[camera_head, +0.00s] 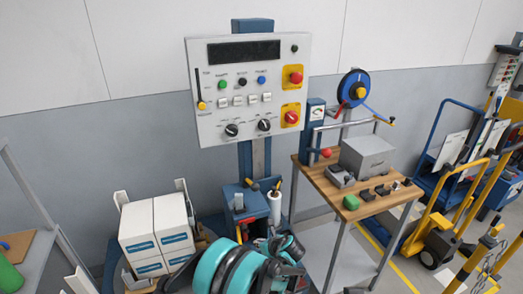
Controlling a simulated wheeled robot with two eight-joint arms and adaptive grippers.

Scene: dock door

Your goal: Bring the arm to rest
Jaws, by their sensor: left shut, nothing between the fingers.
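My left arm shows at the bottom centre of the head view, its teal and dark links folded close together. My left gripper (287,246) is the dark part at the right end of these links. It is shut and empty, in front of the blue pedestal and left of the wooden-topped bench. Its fingertips are small and partly lost among the dark links. My right gripper is not in view.
A control panel (247,90) with buttons stands on a blue post behind. White boxes (155,235) are stacked at left. A wooden-topped bench (335,195) carries a grey box (367,156) and small parts. A yellow hand truck (440,215) stands at right.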

